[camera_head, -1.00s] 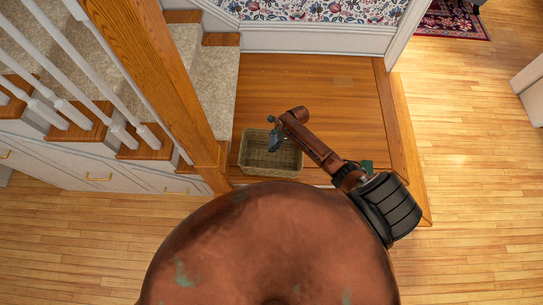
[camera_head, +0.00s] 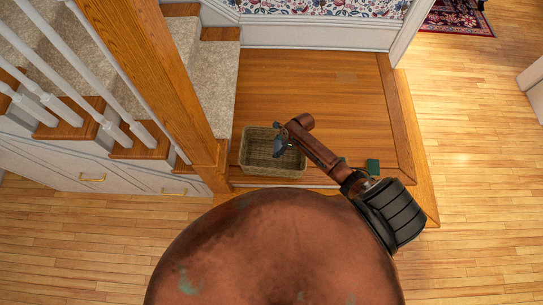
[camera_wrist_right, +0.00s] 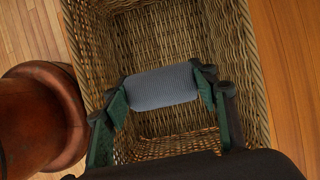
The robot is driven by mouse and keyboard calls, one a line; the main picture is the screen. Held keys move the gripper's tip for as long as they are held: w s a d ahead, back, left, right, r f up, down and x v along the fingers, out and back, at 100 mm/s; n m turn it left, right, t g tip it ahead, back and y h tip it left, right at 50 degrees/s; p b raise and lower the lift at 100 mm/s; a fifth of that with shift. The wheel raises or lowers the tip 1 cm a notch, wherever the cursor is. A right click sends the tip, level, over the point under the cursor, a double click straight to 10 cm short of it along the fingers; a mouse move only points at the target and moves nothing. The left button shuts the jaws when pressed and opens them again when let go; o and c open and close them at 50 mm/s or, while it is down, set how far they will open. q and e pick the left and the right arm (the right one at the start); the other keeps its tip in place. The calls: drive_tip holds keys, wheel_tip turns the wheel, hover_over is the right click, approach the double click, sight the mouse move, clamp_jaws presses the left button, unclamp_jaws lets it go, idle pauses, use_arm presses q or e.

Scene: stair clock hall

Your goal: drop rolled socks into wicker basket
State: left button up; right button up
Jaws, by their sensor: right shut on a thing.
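The rolled socks (camera_wrist_right: 160,87) are a grey-blue ribbed roll, held between the two green fingers of my right gripper (camera_wrist_right: 162,92) in the right wrist view. The wicker basket (camera_wrist_right: 88,45) is beneath them, open at the top and woven in tan. The socks appear over the basket's opening, and I see no sock lying inside. In the head view my right gripper (camera_head: 281,143) is over the basket (camera_head: 257,165), and the socks are small and hard to make out there. My left gripper is not in view.
The basket stands on a raised wooden landing (camera_head: 345,105) beside carpeted stairs. A wooden newel post (camera_head: 209,165) and white balusters (camera_head: 45,98) are to the left.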

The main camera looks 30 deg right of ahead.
drive_tip(key=o, duration=1)
drive_tip(key=v, duration=1.2)
